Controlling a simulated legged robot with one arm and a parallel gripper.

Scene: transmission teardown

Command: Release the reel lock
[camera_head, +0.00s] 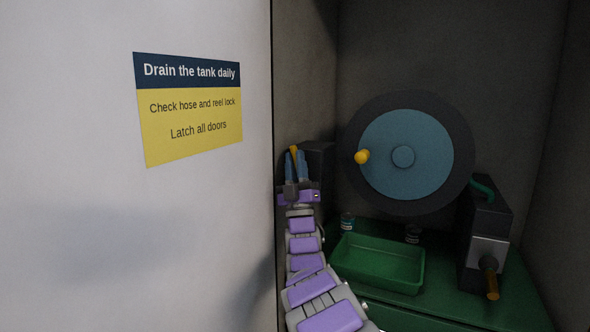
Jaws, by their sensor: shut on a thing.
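My gripper (296,168) is at the left side of the cabinet opening, fingers pointing up and inward. It is shut on a small yellow-orange lever (294,149), whose tip shows between and above the fingers. The rest of the lever is hidden by the fingers. A dark box (320,158) stands just behind and right of the gripper, against the left inner wall. The lever seems to belong to this box, but the joint is hidden. To the right is a large reel (457,119) with a black rim, a blue face and a yellow knob (362,157) at its left.
A green tray (385,276) sits on the green shelf (520,312) below the reel. Two small jars stand behind it. A dark unit (487,225) with a brass nozzle is at the right. A white panel (90,250) with a sign (190,124) fills the left.

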